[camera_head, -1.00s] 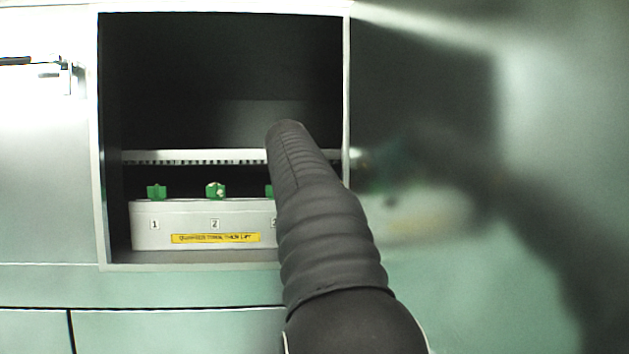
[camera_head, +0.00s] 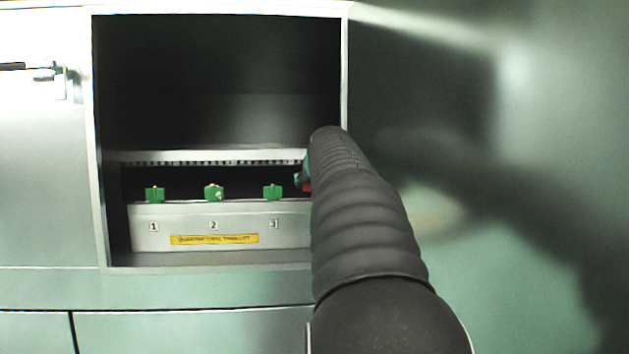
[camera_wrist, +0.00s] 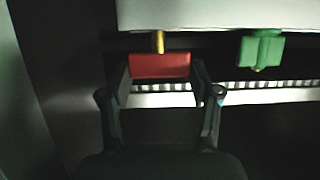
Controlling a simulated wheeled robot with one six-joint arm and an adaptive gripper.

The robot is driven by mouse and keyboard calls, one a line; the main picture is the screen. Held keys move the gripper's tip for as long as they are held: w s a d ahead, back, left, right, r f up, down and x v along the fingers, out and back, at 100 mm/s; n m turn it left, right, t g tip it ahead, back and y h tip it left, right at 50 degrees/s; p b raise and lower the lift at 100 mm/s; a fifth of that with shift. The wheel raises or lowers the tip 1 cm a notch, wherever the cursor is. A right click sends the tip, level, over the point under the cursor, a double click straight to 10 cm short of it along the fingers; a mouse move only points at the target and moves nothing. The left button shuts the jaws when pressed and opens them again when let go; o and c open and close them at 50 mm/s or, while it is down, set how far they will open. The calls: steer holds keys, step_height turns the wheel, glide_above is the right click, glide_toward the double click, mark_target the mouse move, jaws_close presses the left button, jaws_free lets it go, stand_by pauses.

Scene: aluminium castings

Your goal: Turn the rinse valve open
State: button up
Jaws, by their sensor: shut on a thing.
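A red valve handle (camera_wrist: 160,65) on a brass stem sits between the fingers of my gripper (camera_wrist: 161,76) in the wrist view. My gripper is shut on it, one finger at each end. In the head view a small red edge of the handle (camera_head: 307,186) shows at the right end of the box, beside my arm. My arm hides most of the handle and nearly all of the gripper there. I cannot read any label for this handle or tell exactly how far it is turned.
A pale box (camera_head: 170,240) with a yellow label (camera_head: 214,239) stands in the open cabinet. Green handles marked 1 (camera_head: 155,194), 2 (camera_head: 213,193) and 3 (camera_head: 272,192) line its top. A slotted rail (camera_head: 200,157) runs behind. The cabinet's right edge (camera_head: 345,70) is close to my arm.

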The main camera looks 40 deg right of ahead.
stand_by(0.4)
steer(key=o, duration=1.1)
steer(key=shift+o, duration=0.2)
step_height(320, 180, up, 10)
stand_by(0.4)
